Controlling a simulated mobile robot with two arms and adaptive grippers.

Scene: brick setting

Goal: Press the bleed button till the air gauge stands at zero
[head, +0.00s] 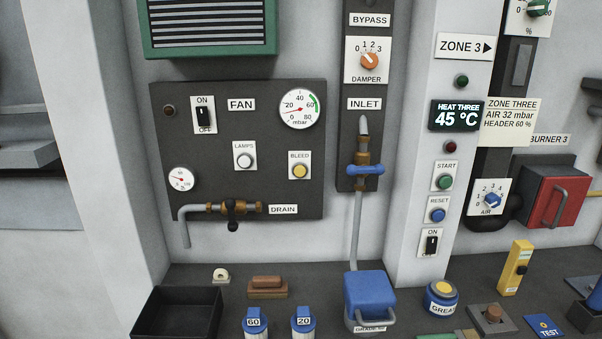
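The bleed button (300,171) is a round yellow button on a white plate marked BLEED, on the dark panel on the wall. Above it is a round white gauge (300,109) marked mbar, with numbers from 0 to 80 and a green band near 60. Its red needle points left and slightly down, seemingly between 0 and 20. A smaller gauge (180,180) sits at the panel's lower left; its scale is too small to read surely. Neither of my grippers is in view, and nothing covers the button.
A white lamps button (245,161) and a fan switch (203,115) are left of the bleed button. A drain valve (231,209) sticks out below. The blue inlet handle (366,170) is to the right. A black tray (178,312) and a blue box (370,293) stand on the bench.

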